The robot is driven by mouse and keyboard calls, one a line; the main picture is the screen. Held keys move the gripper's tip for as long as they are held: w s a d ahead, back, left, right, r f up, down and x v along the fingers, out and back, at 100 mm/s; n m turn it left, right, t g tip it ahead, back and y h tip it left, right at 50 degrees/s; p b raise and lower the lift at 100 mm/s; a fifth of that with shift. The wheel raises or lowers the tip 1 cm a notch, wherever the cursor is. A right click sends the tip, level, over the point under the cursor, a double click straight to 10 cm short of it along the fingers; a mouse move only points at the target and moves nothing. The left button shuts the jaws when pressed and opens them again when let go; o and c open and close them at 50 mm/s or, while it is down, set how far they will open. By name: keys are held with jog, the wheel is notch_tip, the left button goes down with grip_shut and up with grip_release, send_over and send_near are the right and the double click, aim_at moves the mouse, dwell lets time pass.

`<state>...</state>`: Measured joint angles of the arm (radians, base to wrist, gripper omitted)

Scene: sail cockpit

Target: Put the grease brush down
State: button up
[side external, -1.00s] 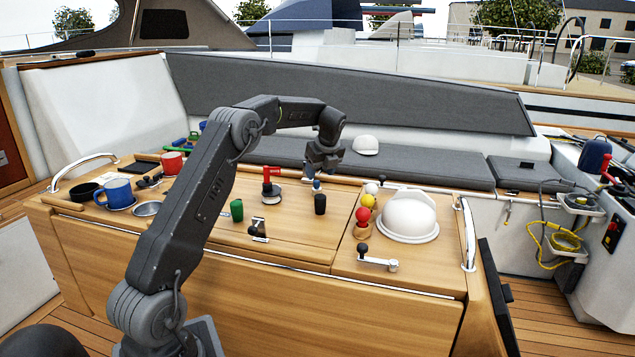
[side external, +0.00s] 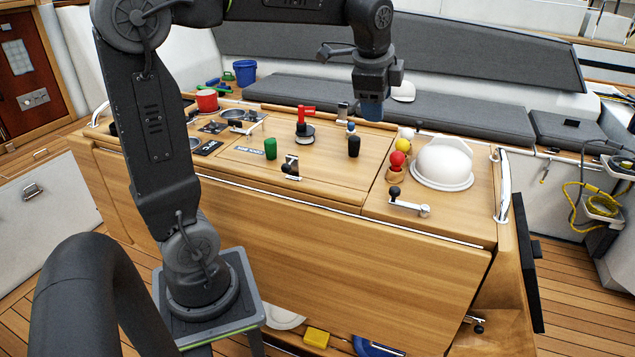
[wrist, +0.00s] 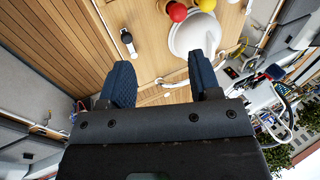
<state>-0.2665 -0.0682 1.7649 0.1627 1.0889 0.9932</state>
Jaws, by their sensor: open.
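My gripper (side external: 372,108) is raised above the back edge of the wooden cockpit table (side external: 330,170), pointing down. In the wrist view, its two blue-padded fingers (wrist: 163,70) stand apart with nothing between them. I cannot make out a grease brush for certain in either view. A small blue-and-white item (side external: 350,128) stands behind a black cup-like piece (side external: 354,147) on the table, below the gripper. My arm hides part of the table's left side.
A white dome (side external: 443,163) stands at right, beside red (side external: 397,159) and yellow (side external: 403,144) balls. A crank handle (side external: 408,203) lies in front. A red-handled winch (side external: 305,125), green piece (side external: 271,148) and red mug (side external: 207,100) are farther left. The table's front middle is mostly bare.

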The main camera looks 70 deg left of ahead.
jog(key=s+d+f+n+t+h, duration=0.1)
jog(key=s+d+f+n, duration=0.2)
jog(key=s+d, duration=0.3)
jog(key=s+d+f+n+t+h, duration=0.1)
jog(key=s+d+f+n, duration=0.3)
jog(key=s, duration=0.7)
jog(key=shift+s+d+n+h, duration=0.35)
jog(key=shift+d+n, duration=0.55)
jog(key=shift+d, duration=0.5)
